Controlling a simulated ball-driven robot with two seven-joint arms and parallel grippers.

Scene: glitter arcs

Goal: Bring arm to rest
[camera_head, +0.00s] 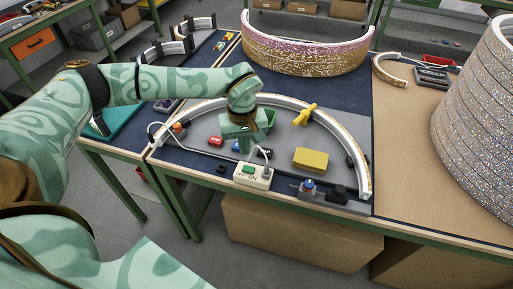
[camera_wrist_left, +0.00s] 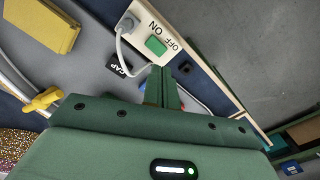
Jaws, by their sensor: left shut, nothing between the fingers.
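My left arm (camera_head: 170,82), pale green with darker swirls, reaches in from the left over the workbench. My left gripper (camera_head: 243,150) points down above the grey mat (camera_head: 285,135), inside the curved white arc (camera_head: 335,128). Its green fingers (camera_wrist_left: 163,86) are shut with nothing between them in the left wrist view. The fingertips are close to the white switch box (camera_head: 253,175), which has a green button and ON and OFF marks; it also shows in the wrist view (camera_wrist_left: 165,28). I cannot tell whether they touch anything. My right gripper is not in view.
A glittery arc (camera_head: 305,55) stands behind. A tall glittery stack (camera_head: 480,120) stands at the right. Brown bench surface (camera_head: 405,165) is clear between.

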